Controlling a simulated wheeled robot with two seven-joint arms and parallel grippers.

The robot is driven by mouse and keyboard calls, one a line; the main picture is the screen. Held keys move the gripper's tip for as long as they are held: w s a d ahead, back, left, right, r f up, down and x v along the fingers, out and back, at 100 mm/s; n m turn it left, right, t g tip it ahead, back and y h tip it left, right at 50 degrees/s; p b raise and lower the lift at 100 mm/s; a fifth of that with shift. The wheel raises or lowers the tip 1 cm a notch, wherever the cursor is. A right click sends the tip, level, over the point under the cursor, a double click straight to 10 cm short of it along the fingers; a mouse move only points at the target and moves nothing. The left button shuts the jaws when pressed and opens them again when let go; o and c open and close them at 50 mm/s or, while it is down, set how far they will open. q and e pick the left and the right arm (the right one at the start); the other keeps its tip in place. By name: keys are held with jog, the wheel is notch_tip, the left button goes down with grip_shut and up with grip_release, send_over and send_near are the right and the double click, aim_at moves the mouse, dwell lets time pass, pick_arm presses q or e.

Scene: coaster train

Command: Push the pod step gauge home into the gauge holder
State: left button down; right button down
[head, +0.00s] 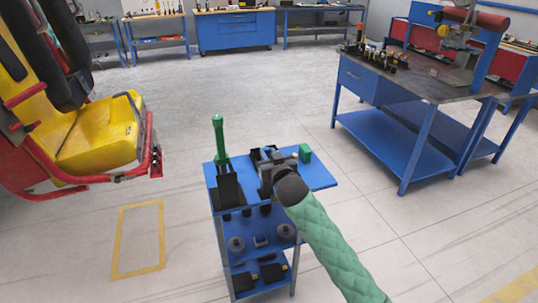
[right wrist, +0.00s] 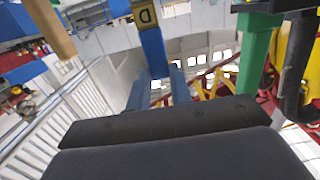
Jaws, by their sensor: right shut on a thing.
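My right gripper (head: 268,170) is over the middle of the small blue cart's top, with its arm coming in from the lower right. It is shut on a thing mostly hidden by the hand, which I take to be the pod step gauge. Dark fittings lie around the fingers; I cannot tell which is the gauge holder or how deep the gauge sits. In the right wrist view, broad dark grey slabs (right wrist: 170,150) fill the bottom and hide the grip. My left gripper is not in view.
The blue cart (head: 322,178) carries an upright green-handled tool (head: 218,138) at left and a green block (head: 305,152) right of the gripper. Lower shelves hold dark parts. A yellow seat (head: 100,135) stands left, a blue workbench (head: 400,85) right.

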jog(key=shift+f+b, duration=1.1)
jog(key=shift+f, duration=1.4)
dwell(0.6)
jog(key=shift+c, duration=1.9)
grip_release()
jog(key=shift+s, duration=0.1)
jog(key=p+v, duration=0.2)
jog(key=v, duration=0.4)
jog(key=shift+s+d+p, duration=0.15)
jog(key=shift+s+p, duration=0.2)
